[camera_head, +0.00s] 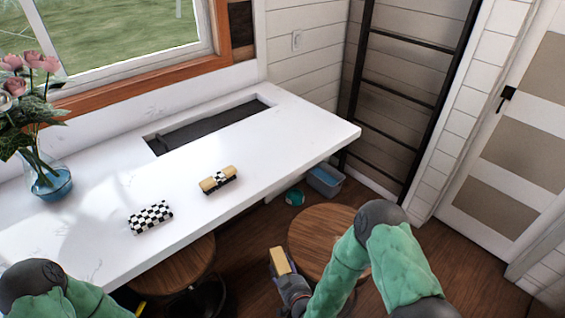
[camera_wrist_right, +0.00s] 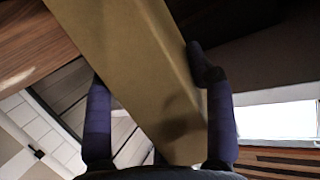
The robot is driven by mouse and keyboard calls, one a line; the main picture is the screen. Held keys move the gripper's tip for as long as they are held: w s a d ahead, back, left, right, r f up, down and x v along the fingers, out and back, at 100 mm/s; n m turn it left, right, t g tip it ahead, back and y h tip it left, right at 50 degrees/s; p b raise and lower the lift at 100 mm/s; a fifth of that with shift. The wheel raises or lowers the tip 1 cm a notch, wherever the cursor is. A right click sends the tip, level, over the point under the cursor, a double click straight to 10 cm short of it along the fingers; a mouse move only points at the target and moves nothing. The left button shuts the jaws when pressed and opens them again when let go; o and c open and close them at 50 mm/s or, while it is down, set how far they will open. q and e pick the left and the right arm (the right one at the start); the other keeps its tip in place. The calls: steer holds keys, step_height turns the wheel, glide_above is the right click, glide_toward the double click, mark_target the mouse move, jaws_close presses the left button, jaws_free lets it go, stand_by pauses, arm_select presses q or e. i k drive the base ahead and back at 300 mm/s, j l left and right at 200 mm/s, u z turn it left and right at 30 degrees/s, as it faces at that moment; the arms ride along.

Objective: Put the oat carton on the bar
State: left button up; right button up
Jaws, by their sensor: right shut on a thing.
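The oat carton appears to be the tan box (camera_head: 280,262) in my right gripper (camera_head: 287,279). In the right wrist view the tan box (camera_wrist_right: 140,60) fills the gap between the two dark fingers, which are shut on it, and it sits tilted there. The bar is the long white counter (camera_head: 290,130) under the window. The right gripper holds the box off the bar, in front of its near edge and just left of a round wooden stool. My left arm shows at the lower left, but its gripper is out of view.
A black-and-white checkered block (camera_head: 150,217) and a tan-and-checkered block (camera_head: 218,180) lie on the bar. A flower vase (camera_head: 48,178) stands at its left, a dark recess (camera_head: 208,126) at the back. Bare surface lies at the right. Wooden stools (camera_head: 315,232) stand below.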

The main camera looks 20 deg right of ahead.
mark_target(312, 132)
steer(key=l+u, duration=0.65)
steer(key=u, duration=0.25)
steer(key=k+l+u, duration=0.15)
steer(key=l+u, duration=0.15)
steer(key=u, duration=0.15)
steer(key=k+l+u, duration=0.15)
steer(key=k+l, duration=0.25)
steer(key=l, duration=0.25)
steer(key=k+l+u, duration=0.1)
steer(key=k+l, duration=0.3)
steer(key=l, duration=0.15)
steer(key=k+l+u, duration=0.15)
steer(key=k+l, duration=0.3)
steer(key=l, duration=0.15)
